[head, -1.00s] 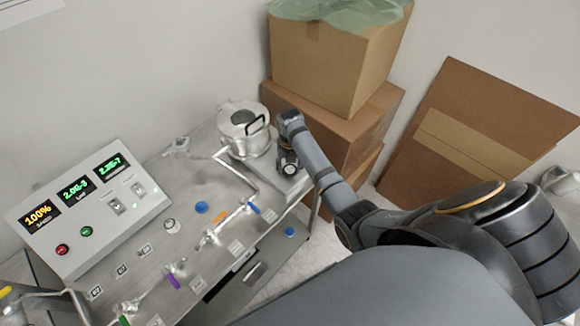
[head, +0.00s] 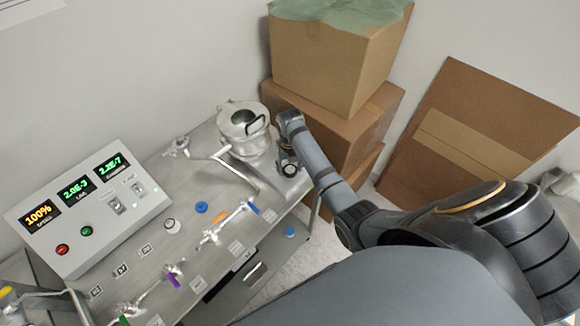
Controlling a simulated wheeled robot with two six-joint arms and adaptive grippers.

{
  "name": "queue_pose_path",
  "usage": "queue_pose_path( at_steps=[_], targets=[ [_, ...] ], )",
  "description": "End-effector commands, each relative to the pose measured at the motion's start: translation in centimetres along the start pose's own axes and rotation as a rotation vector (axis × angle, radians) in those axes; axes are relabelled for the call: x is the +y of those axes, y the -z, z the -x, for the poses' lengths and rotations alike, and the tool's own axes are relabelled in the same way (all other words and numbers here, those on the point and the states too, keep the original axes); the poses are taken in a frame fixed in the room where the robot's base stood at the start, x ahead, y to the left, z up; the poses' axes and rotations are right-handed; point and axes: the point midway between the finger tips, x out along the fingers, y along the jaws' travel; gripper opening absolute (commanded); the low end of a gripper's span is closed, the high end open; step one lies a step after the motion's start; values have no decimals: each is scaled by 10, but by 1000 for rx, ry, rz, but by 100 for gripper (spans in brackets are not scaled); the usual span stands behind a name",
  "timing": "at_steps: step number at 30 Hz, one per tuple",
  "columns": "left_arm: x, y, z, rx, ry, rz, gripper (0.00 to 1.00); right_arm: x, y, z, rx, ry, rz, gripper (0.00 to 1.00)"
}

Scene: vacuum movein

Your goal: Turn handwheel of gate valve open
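The metal gate valve body (head: 287,186) appears as a flat grey block at the right end of the bench, beside and below the round metal chamber (head: 246,147). I cannot make out its handwheel clearly; my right wrist and gripper cover that spot. My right arm reaches in from the right and bends down at the chamber's right side. My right gripper (head: 288,167) is small and dark there, close to the valve block. I cannot see its fingers, whether it touches anything, or whether it is open. My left gripper is out of view.
A control box (head: 90,208) with lit readouts stands on the bench's left. Small valves with orange (head: 216,223), blue and purple handles line the bench front. Stacked cardboard boxes (head: 325,60) stand behind my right arm, and flat cardboard (head: 470,135) leans on the wall.

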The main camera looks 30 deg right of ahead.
Motion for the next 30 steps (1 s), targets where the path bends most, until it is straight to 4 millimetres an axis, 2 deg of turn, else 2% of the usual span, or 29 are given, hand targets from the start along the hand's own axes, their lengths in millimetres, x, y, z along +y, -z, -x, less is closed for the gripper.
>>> queue_pose_path(
  at_steps=[1,3,4,14,24,30],
  targets=[
    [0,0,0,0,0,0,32,0,0,0,0,0,0,62],
    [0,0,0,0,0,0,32,0,0,0,0,0,-1,72],
    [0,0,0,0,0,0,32,0,0,0,0,0,-1,73],
    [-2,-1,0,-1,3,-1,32,0,-1,5,-3,0,-2,73],
    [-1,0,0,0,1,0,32,0,-1,64,-4,0,-2,73],
    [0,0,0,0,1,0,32,0,0,75,0,1,-2,73]
  ],
)
